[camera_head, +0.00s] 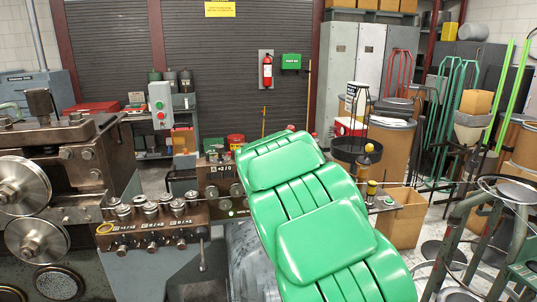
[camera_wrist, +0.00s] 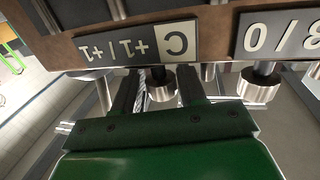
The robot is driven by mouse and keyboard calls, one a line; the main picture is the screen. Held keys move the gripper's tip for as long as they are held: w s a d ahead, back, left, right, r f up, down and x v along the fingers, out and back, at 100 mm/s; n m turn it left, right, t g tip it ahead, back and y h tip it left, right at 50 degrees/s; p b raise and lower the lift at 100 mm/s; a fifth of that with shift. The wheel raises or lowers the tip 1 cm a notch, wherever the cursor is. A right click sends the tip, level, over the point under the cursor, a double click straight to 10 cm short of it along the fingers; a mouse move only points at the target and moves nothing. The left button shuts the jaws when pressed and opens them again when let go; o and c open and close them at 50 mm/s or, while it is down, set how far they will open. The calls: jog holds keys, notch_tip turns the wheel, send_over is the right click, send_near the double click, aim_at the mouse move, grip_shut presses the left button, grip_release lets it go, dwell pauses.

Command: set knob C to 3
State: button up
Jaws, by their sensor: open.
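Knob C (camera_wrist: 162,88) is a short metal cylinder under a dark label plate (camera_wrist: 138,44) that reads "C +1/+1", upside down in the wrist view. My gripper (camera_wrist: 159,78) is open, with one dark finger on each side of knob C. I cannot tell whether either finger touches the knob. In the head view my green arm reaches toward the machine and hides my gripper; I cannot make out knob C there.
A neighbouring knob (camera_wrist: 260,85) sits to the right in the wrist view, under another label (camera_wrist: 285,35) cut by the frame edge. In the head view, a front block (camera_head: 150,228) carries several knobs and rollers. Large wheels (camera_head: 22,187) stand at the left.

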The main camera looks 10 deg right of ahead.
jog(key=shift+f+n+y, duration=0.1)
jog(key=shift+n+y, duration=0.9)
jog(key=shift+y, duration=0.6)
jog(key=shift+n+y, duration=1)
jog(key=shift+y, duration=0.6)
jog(key=s+a+n+h, duration=0.1)
jog(key=s+n+h, duration=0.2)
jog(key=n, duration=1.2)
jog(key=s+a+r+n+h, duration=0.1)
jog(key=s+n+h, duration=0.3)
jog(key=n, duration=1.2)
jog(key=shift+s+a+r+n, duration=0.15)
jog(key=shift+s+a+n, duration=0.15)
jog(key=shift+s, duration=0.7)
